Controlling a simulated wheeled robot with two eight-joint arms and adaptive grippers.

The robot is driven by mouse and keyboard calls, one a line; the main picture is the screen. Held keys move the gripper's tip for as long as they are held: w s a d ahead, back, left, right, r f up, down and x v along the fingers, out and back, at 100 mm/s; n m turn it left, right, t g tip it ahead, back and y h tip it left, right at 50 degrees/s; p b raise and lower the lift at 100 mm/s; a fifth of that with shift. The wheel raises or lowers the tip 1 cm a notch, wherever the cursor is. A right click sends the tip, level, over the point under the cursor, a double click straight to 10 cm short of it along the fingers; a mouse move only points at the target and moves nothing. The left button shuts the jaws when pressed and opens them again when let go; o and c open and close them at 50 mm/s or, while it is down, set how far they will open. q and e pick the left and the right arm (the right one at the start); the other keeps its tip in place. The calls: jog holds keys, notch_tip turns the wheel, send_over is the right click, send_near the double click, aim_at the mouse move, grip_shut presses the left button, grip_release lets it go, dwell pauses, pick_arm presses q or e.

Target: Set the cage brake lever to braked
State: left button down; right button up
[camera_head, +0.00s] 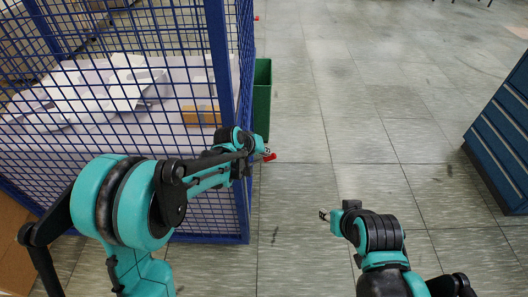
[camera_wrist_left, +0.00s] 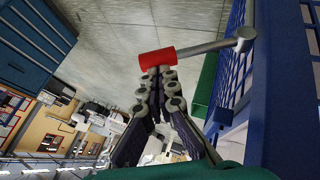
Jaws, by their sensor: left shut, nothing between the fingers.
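The blue wire cage (camera_head: 215,60) stands at the left of the head view. Its brake lever has a red grip (camera_head: 270,157), which sticks out past the cage's corner post. In the left wrist view the red grip (camera_wrist_left: 157,59) sits on a grey rod (camera_wrist_left: 205,47) that runs to a round pivot by the blue post. My left gripper (camera_head: 262,149) is shut and empty, its fingertips (camera_wrist_left: 158,72) right at the underside of the red grip in that view; I cannot tell whether they touch. My right gripper (camera_head: 323,215) is low over the floor, away from the lever, its fingers too small to read.
A green bin (camera_head: 262,98) stands against the cage's side just beyond the lever. Blue drawer cabinets (camera_head: 505,130) stand at the right. The cage holds white sheets and a cardboard box (camera_head: 200,114). The floor (camera_head: 350,110) between cage and cabinets is clear.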

pick_arm(q)
jog(key=shift+d+f, duration=0.15)
jog(key=shift+d, duration=0.05)
jog(key=shift+d+f+y, duration=0.45)
jog(key=shift+d+y, duration=0.05)
jog(key=shift+y, duration=0.2)
notch_tip(320, 180, down, 10)
jog(key=d+m+y+b, duration=0.2)
jog(key=y+b, duration=0.4)
jog(key=y, duration=0.1)
jog(key=shift+d+r+m+y+b, duration=0.15)
jog(key=shift+d+m+y+b, duration=0.15)
jog(key=shift+m+y, duration=0.1)
